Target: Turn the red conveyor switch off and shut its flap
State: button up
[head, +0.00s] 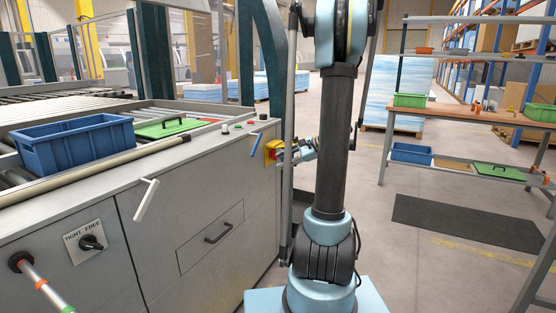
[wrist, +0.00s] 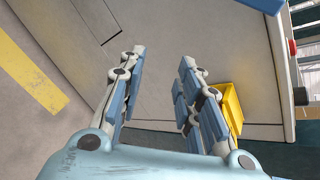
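The yellow flap (head: 271,146) sits at the right end of the grey machine cabinet's front, with a small patch of red of the conveyor switch (head: 273,155) showing by it. In the wrist view the yellow flap (wrist: 233,106) sticks out from the grey panel, just right of my right finger; the red switch is hidden there. Whether the switch is on or off cannot be told. My gripper (head: 285,153) is close beside the switch in the head view. In the wrist view my gripper (wrist: 160,68) is open, with nothing between its fingers.
A blue lever (head: 258,139) and a white handle (head: 146,199) stick out from the cabinet. A blue crate (head: 75,145) and a green lid (head: 172,127) lie on the conveyor. Push buttons (head: 238,124) line its edge.

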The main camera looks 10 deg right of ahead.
jog(key=w+d+f+m+t+y, duration=0.2)
jog(key=w+d+f+m, duration=0.15)
jog(key=w+d, duration=0.4)
jog(key=m+t+y, duration=0.2)
jog(key=m+t, duration=0.1)
jog(key=m, duration=0.1)
send_near(274, 154)
jog(key=f+x, duration=0.1)
jog(key=x, duration=0.7)
jog(key=shift+w+d, duration=0.2)
jog(key=shift+w, duration=0.25)
jog(key=shift+c, duration=0.3)
grip_shut()
